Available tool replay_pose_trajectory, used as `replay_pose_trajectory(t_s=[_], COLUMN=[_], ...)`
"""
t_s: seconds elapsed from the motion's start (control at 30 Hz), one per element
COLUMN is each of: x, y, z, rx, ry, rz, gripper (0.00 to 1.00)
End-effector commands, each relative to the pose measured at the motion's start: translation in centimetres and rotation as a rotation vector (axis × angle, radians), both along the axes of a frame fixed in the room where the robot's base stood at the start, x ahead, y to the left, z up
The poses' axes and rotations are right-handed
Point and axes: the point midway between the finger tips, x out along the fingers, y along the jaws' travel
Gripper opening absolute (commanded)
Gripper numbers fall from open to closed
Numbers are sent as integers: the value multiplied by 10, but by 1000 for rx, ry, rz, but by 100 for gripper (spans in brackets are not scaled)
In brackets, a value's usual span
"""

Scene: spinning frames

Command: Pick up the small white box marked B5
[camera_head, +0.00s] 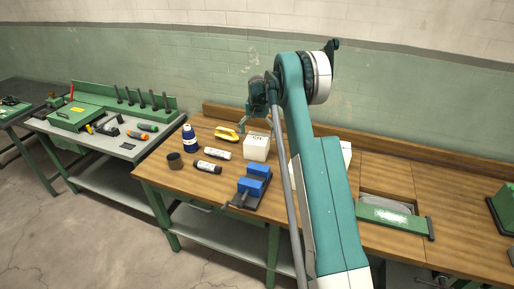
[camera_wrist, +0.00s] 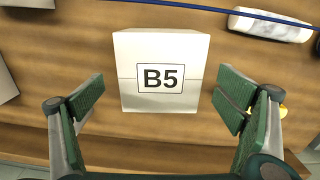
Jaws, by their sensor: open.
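The small white box marked B5 (camera_wrist: 162,60) stands on the wooden bench, its black-framed label facing the wrist camera. A white box (camera_head: 257,153) in the head view, just below my gripper, appears to be the same one; its label is too small to read there. My gripper (camera_wrist: 160,98) is open and empty, with one green-padded finger on each side of the box's lower part in the picture. I see gaps between pads and box. In the head view my gripper (camera_head: 250,122) hangs behind and above the box.
Another white box (camera_head: 346,152) is partly hidden behind my arm. A wooden ledge (camera_head: 222,111) runs along the back.

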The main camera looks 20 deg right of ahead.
Motion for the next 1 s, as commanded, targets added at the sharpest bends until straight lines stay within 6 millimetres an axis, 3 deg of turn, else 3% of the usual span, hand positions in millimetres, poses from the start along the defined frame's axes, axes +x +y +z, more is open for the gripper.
replay_pose_trajectory(t_s=[0.5,1.0], x=[0,0], y=[1,1], z=[-47,-50], rx=[0,0], ry=[0,0], rz=[0,0], gripper=[93,93])
